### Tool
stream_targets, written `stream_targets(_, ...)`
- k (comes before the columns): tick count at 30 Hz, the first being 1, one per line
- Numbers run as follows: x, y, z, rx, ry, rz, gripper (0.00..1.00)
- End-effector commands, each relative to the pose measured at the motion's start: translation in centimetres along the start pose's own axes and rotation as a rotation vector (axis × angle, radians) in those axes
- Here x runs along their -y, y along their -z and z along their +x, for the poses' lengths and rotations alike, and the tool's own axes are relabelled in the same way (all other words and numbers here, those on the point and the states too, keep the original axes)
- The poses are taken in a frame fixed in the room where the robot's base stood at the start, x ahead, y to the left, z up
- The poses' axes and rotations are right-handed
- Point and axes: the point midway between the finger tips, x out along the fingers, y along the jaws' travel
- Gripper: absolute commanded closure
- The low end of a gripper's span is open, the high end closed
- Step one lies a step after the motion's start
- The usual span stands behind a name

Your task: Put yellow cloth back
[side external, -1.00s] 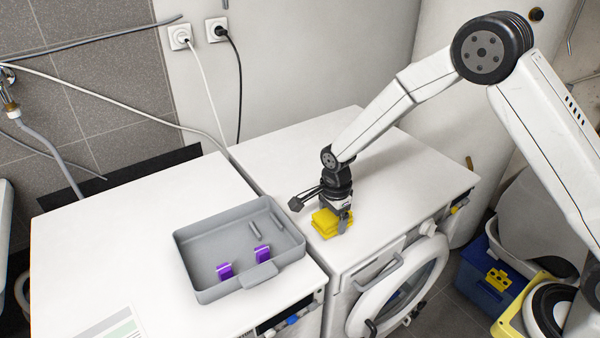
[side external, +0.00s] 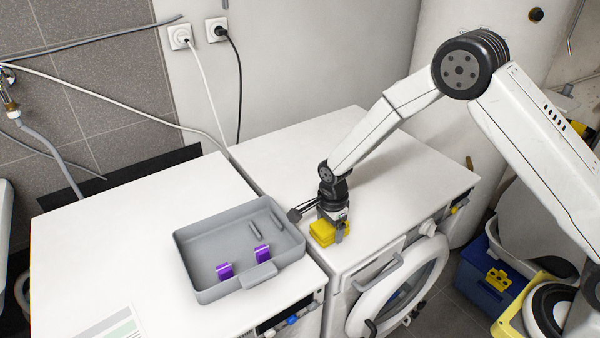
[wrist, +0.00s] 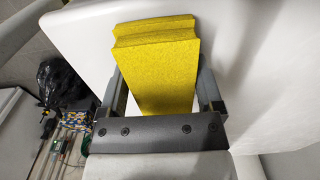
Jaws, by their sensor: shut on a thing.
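The yellow cloth (side external: 321,235) is a thick, folded, sponge-like block at the front left of the right-hand white machine top. My gripper (side external: 331,229) points down over it and is shut on it. In the wrist view the cloth (wrist: 165,60) sits between the two fingers of my gripper (wrist: 163,88), one on each side. I cannot tell whether its underside touches the machine top. A grey tray (side external: 200,287) stands to the left on the other white machine, apart from the cloth.
Two purple clips (side external: 262,253) sit at the tray's front side. The right machine top (side external: 400,160) is otherwise clear. A white cable (side external: 205,85) and a black cable (side external: 238,90) hang behind. A blue box (side external: 490,285) stands on the floor at right.

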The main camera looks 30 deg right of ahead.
Motion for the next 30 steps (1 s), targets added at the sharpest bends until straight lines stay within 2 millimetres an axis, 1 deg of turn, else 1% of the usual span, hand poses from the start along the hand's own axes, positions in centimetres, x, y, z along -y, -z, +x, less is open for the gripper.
stream_targets(2,0.0,0.0,0.2,0.0,-0.001,0.0,0.71)
stream_targets(3,0.0,0.0,0.3,0.0,-0.001,0.0,0.13)
stream_targets(4,0.0,0.0,0.2,0.0,0.0,0.0,0.03)
stream_targets(5,0.0,0.0,0.2,0.0,0.0,0.0,0.0)
stream_targets(14,0.0,0.0,0.1,0.0,0.0,0.0,0.0)
stream_targets(20,0.1,0.0,-0.8,0.0,0.003,0.0,0.0)
stream_targets(26,0.0,0.0,-2.7,0.0,0.003,0.0,0.0)
stream_targets(30,0.1,0.0,-4.7,0.001,0.004,0.0,0.0)
